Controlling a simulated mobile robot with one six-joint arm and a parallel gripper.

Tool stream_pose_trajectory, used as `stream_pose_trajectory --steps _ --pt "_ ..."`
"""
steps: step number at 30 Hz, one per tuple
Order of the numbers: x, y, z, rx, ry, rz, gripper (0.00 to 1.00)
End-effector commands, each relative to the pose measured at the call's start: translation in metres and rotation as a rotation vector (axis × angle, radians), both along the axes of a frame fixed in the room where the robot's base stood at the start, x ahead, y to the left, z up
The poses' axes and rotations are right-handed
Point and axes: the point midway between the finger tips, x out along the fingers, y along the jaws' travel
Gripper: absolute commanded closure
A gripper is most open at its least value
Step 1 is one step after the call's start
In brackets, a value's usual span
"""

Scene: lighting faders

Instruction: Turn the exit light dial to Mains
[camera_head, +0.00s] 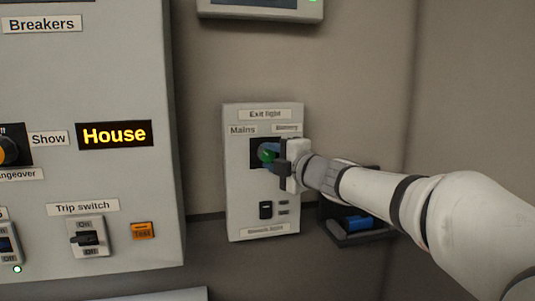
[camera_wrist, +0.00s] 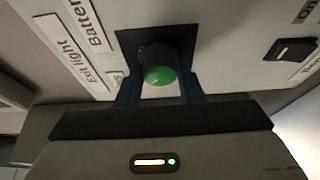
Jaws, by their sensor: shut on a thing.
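The exit light panel (camera_head: 238,200) is a pale box on the wall. Its exit light dial (camera_head: 266,153) has a green face and sits on a black plate below the Mains label (camera_head: 242,130) and the Battery label (camera_head: 287,128). My gripper (camera_head: 271,154) reaches in from the right and is shut on the dial, partly hiding it. In the wrist view the dial (camera_wrist: 160,68) is between the two blue fingers of my gripper (camera_wrist: 160,88). A faint pale mark shows on the green face, but I cannot tell which label it points to.
A black rocker switch (camera_head: 265,210) sits below the dial; it also shows in the wrist view (camera_wrist: 291,51). A grey cabinet (camera_head: 120,180) with a trip switch (camera_head: 87,238) stands left. A dark tray (camera_head: 345,238) with a blue item is behind my arm.

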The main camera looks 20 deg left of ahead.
Motion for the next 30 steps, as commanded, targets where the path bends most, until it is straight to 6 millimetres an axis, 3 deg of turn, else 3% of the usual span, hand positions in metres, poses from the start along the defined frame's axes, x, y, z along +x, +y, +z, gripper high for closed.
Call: stream_pose_trajectory --steps 13,14,21,30 --pt "-0.0011 0.0019 -0.0043 -0.013 -0.001 0.005 0.89" --pt "-0.0011 0.0020 -0.0043 -0.013 -0.001 0.005 0.65" --pt "-0.0009 0.0016 -0.0024 -0.010 -0.002 0.004 0.46" --pt "-0.0024 -0.0014 -0.0005 -0.008 -0.004 0.002 0.44"
